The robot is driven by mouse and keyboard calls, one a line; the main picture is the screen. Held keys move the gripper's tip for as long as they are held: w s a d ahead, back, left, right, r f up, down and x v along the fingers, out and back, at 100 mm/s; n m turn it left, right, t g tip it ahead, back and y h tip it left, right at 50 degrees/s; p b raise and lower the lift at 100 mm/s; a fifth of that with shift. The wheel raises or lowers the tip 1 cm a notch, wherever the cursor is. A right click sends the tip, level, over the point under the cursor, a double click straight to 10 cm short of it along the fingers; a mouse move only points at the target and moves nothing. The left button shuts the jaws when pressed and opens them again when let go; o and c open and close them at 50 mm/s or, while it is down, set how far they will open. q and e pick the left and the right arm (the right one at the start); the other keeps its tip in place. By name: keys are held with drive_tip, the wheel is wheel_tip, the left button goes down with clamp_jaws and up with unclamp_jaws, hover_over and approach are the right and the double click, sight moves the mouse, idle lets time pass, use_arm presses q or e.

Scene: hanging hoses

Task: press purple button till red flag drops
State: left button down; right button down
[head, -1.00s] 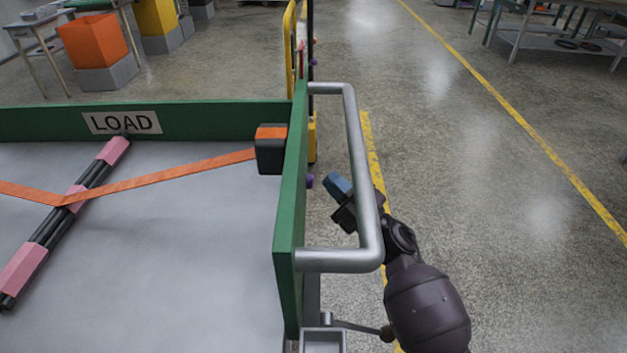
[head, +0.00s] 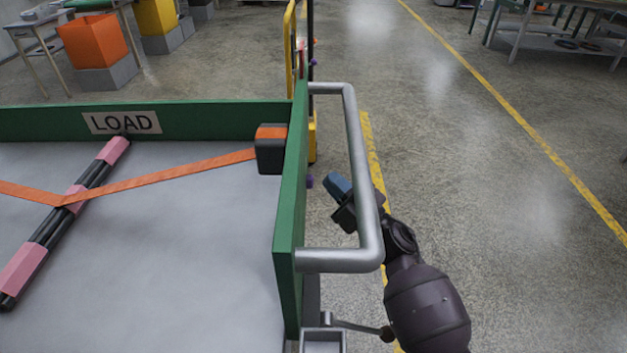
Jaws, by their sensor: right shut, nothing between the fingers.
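A small purple button (head: 310,181) sticks out from the outer right side of the green wall (head: 289,220), inside the span of the grey handle. My right gripper (head: 337,186) is shut and empty, with blue fingertips. It is just right of the purple button in the picture, with a small gap between them, and the handle crosses in front of part of it. A small red piece (head: 301,46) shows by the dark post beyond the wall's far end; I cannot tell surely whether it is the red flag. My left gripper is out of view.
A grey tubular handle (head: 355,140) loops out from the green wall around the gripper area. An orange strap (head: 160,178) crosses black and pink bars on the grey bed. Another purple knob (head: 314,62) is farther off.

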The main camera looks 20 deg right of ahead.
drive_tip(key=shift+a, duration=0.1)
idle(0.7)
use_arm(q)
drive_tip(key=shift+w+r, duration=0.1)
use_arm(e)
drive_tip(key=shift+w+a, duration=0.1)
drive_tip(key=shift+a, duration=0.2)
drive_tip(key=shift+w+a, duration=0.15)
drive_tip(key=shift+a, duration=0.35)
idle(0.8)
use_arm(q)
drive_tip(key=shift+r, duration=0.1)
use_arm(e)
drive_tip(key=shift+d, duration=0.1)
idle(0.8)
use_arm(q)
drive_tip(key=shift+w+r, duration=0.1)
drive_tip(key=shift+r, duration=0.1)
use_arm(e)
drive_tip(key=shift+s+d, duration=0.25)
drive_tip(key=shift+d, duration=0.55)
